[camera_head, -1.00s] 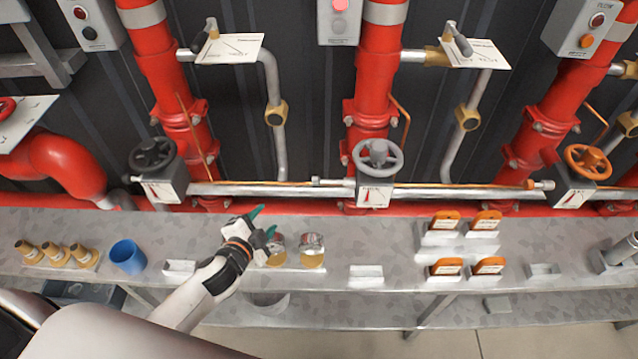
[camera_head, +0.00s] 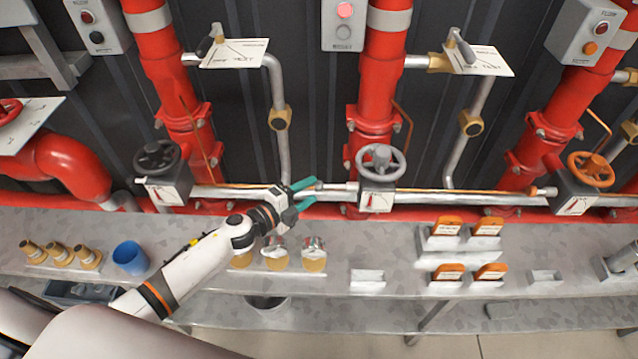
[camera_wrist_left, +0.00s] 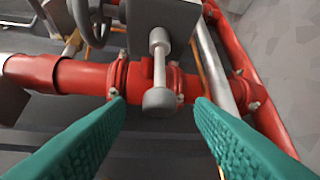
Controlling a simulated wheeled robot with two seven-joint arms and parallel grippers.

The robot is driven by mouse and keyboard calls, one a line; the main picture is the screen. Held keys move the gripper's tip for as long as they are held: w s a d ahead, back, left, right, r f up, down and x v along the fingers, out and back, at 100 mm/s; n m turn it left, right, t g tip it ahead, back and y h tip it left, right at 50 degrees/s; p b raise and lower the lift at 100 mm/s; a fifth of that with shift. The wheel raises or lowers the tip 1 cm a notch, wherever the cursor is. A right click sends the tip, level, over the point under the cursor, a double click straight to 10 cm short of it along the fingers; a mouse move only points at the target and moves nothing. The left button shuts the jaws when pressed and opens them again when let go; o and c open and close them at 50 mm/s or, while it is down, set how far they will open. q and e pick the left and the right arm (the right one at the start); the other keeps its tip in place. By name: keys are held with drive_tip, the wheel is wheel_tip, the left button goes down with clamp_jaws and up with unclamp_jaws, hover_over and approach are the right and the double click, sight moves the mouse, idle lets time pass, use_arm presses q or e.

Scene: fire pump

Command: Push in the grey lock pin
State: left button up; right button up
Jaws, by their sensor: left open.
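The grey lock pin (camera_head: 340,187) sticks out to the left from the box under the grey handwheel (camera_head: 380,160), in front of the middle red pipe. In the left wrist view the pin (camera_wrist_left: 159,70) has a thin shaft and a wide round head toward the camera. My left gripper (camera_head: 311,188) is just left of the pin's head, fingers pointing right at it. Its green fingers are open, and in the left wrist view the gripper (camera_wrist_left: 160,112) has one finger on each side of the head, with clear gaps. Nothing is held. My right gripper is not in view.
A grey horizontal pipe (camera_head: 450,198) runs along the wall above the shelf (camera_head: 390,245). Jars (camera_head: 314,257) stand on the shelf below my left gripper. A blue cup (camera_head: 130,258) and brass fittings (camera_head: 60,252) stand at left, orange-topped tags (camera_head: 447,225) at right.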

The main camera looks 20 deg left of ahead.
sight(319, 186)
use_arm(q)
drive_tip(key=shift+x, duration=2.05)
drive_tip(key=shift+c, duration=0.6)
clamp_jaws()
